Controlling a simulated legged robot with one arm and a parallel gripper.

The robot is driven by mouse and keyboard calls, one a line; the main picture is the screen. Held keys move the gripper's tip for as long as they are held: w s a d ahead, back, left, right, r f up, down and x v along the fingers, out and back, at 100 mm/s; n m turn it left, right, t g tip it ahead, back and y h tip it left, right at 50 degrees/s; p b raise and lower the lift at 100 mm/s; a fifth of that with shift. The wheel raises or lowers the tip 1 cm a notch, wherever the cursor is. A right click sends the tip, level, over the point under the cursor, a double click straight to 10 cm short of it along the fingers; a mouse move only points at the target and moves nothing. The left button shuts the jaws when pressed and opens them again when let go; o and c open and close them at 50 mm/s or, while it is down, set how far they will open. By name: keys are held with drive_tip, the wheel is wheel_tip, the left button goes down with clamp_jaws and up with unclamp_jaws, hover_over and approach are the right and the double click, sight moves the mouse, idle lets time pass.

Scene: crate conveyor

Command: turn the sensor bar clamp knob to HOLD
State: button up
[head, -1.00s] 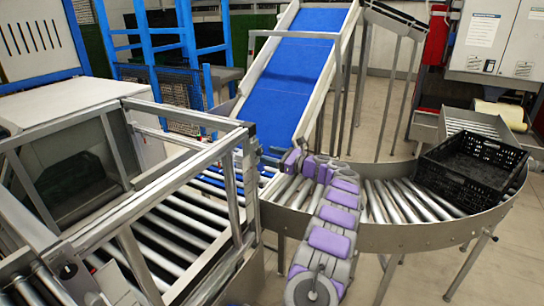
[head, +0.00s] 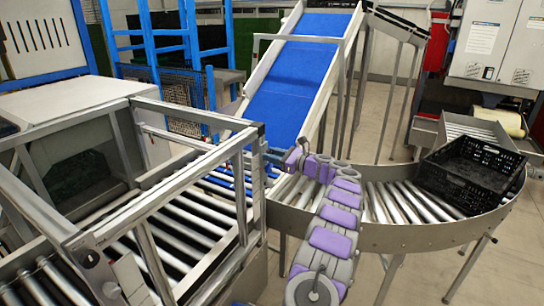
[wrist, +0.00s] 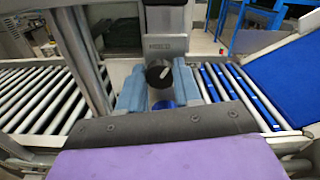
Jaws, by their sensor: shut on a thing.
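The clamp knob (wrist: 160,73) is a round black knob with a pale pointer mark, seen in the wrist view below a grey bracket (wrist: 165,45) with small lettering that I cannot read reliably. The pointer slants from upper left to lower right. My gripper (wrist: 158,76) has its two blue-grey fingers on the left and right of the knob, shut on it. In the head view my gripper (head: 272,155) reaches the metal post at the right end of the frame; the knob itself is hidden there.
A metal frame (head: 190,195) stands over the roller conveyor at left. A blue incline belt (head: 300,75) rises behind. A black crate (head: 470,170) sits on the curved rollers at right. A blue strip of rollers (wrist: 235,95) lies right of the knob.

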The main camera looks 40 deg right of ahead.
drive_tip(key=shift+s+d, duration=0.15)
drive_tip(key=shift+d, duration=0.1)
drive_tip(key=shift+n, duration=0.3)
drive_tip(key=n+b, duration=0.7)
drive_tip(key=n, duration=0.5)
drive_tip(key=shift+s+r+n, duration=0.1)
drive_tip(key=shift+r+n, duration=0.05)
drive_tip(key=shift+n, duration=0.15)
drive_tip(key=shift+d+r+n+b, duration=0.15)
drive_tip(key=shift+n+b, duration=0.95)
drive_tip(key=shift+n, duration=1.2)
